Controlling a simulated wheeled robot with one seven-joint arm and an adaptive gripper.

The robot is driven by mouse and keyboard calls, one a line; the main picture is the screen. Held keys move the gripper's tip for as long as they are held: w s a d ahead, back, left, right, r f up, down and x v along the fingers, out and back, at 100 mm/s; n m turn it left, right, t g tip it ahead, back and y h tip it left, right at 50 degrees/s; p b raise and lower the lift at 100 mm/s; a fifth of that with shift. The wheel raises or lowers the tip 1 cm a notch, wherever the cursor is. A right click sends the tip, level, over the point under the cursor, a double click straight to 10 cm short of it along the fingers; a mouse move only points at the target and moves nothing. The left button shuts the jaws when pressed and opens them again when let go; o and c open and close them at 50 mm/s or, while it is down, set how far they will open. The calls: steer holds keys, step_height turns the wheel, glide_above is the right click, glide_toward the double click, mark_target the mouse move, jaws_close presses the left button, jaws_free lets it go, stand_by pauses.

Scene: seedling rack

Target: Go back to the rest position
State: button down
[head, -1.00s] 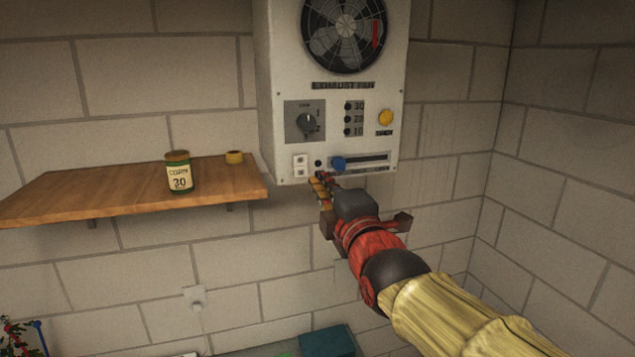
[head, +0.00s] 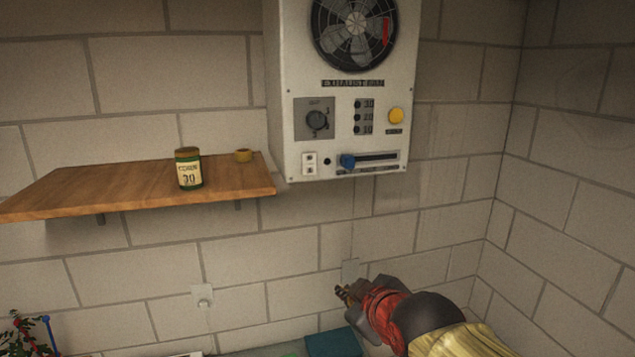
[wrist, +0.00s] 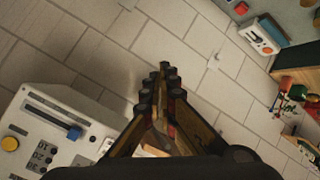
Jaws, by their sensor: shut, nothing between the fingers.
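My gripper (head: 343,293) is below the white exhaust fan unit in the head view, in front of the block wall and apart from the unit. In the wrist view my gripper (wrist: 166,72) has its fingers together with nothing between them. The exhaust fan unit (head: 285,100) has a round fan, a dark knob (head: 317,120), a yellow button (head: 396,115) and a blue slider (head: 347,161) at the left end of its slot. Part of the unit (wrist: 60,130) also shows at lower left in the wrist view.
A teal box (head: 333,343) lies below. A plant (head: 22,335) is at bottom left. The wall area between shelf and gripper is clear.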

steer(key=s+d+f+m+g+h+b, duration=0.1)
steer(key=s+d+f+m+g+b, duration=0.1)
steer(key=s+d+f+m+b, duration=0.3)
steer(key=s+d+f+m+g+h+b, duration=0.1)
steer(key=s+d+f+m+g+b, duration=0.2)
steer(key=s+f+b, duration=0.9)
steer(key=s+d+f+m, duration=0.1)
steer(key=s+d+f, duration=0.1)
steer(key=f, duration=0.4)
steer(key=s+d+f+m, duration=0.1)
steer(key=s+d+f, duration=0.1)
steer(key=f, duration=0.4)
steer(key=shift+s+d+f+g+h, duration=0.3)
steer(key=shift+s+d+f+h, duration=0.1)
steer(key=shift+s, duration=0.4)
steer(key=shift+a, duration=0.1)
